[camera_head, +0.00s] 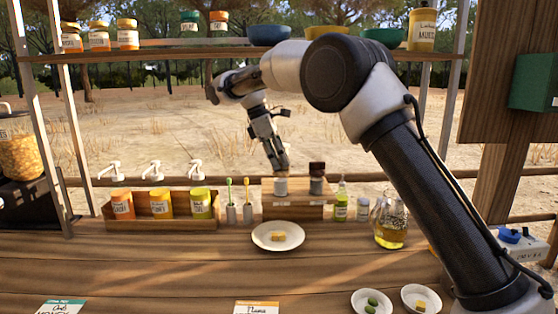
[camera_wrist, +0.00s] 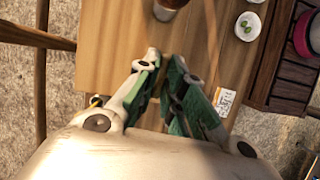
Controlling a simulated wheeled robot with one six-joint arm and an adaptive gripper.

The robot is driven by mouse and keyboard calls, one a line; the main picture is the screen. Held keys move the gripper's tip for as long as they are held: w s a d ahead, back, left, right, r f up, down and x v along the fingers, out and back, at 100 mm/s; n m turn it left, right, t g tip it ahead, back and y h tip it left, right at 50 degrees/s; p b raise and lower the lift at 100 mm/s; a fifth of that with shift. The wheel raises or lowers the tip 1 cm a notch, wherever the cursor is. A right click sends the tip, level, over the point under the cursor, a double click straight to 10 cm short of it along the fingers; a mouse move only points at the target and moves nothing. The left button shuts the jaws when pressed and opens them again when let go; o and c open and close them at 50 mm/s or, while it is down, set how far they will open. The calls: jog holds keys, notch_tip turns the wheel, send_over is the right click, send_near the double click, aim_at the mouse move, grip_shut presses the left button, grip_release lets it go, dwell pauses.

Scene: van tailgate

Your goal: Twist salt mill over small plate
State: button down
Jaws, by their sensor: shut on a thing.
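My gripper (camera_head: 279,168) reaches down from above to the mill with a grey body (camera_head: 281,187), which I take for the salt mill. It stands upright at the wooden stand, and my gripper is shut on its top. In the wrist view the fingers (camera_wrist: 160,68) with green inner sides close together, and the mill between them is mostly hidden. A white plate (camera_head: 257,238) with yellow pieces (camera_head: 278,236) on it lies on the counter in front of the stand. A second mill with a dark top (camera_head: 317,172) stands just right of the held one.
A wooden box (camera_head: 185,224) with several labelled jars is left of the stand, with two brushes in holders beside it. A green bottle (camera_head: 341,200) and a glass jug (camera_head: 390,225) stand to the right. Two small dishes (camera_head: 358,294) (camera_head: 409,290) lie at the front. A shelf runs above.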

jog(key=shift+m, duration=0.5)
jog(key=c, duration=1.5)
grip_release()
